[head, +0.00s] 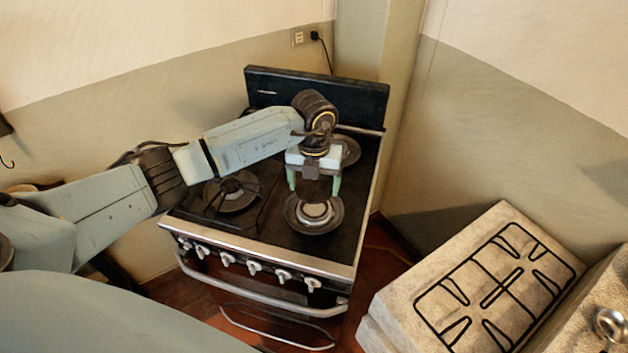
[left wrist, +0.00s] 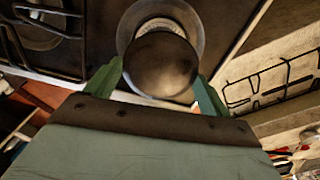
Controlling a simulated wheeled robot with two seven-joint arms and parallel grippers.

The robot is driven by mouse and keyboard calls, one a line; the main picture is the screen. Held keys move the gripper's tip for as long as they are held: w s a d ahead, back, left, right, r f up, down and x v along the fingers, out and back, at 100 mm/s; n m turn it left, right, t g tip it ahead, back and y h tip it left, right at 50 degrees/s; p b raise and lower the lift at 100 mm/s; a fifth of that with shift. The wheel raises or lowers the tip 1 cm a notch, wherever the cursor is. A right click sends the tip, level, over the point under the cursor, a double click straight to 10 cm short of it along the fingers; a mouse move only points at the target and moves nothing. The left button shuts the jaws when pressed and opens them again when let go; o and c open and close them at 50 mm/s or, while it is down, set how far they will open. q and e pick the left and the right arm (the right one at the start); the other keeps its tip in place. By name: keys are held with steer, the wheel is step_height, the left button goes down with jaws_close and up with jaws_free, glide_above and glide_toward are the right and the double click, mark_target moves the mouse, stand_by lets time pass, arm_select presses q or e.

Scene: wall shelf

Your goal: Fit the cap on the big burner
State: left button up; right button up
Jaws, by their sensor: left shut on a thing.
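My left gripper (head: 315,186) is over the front right of the stove, its green fingers pointing down. It is shut on the cap, a dark round disc (left wrist: 161,66) that shows between the fingers (left wrist: 158,72) in the left wrist view. The big burner (head: 314,213) has a pale metal ring in a round dark bowl, just below and in front of the fingers. In the left wrist view the burner's ring (left wrist: 162,24) shows partly behind the cap. The cap looks apart from the burner, but the exact gap cannot be told. My right gripper is not in view.
The front left burner (head: 232,194) has a black grate over it. Another burner (head: 347,150) lies behind my gripper. The stove's back panel (head: 350,100) rises behind. A loose black grate (head: 497,288) lies on the pale counter (head: 398,300) at right.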

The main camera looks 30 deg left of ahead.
arm_select(q)
step_height(320, 180, down, 4)
steer(key=b, duration=0.3)
steer(key=shift+f, duration=0.2)
steer(key=shift+f+b, duration=0.55)
steer(key=shift+f, duration=0.15)
steer(key=shift+f, duration=0.4)
stand_by(0.8)
steer(key=o, duration=1)
steer(key=shift+c, duration=0.2)
steer(key=shift+r+p, duration=2.55)
steer(key=shift+r, duration=1)
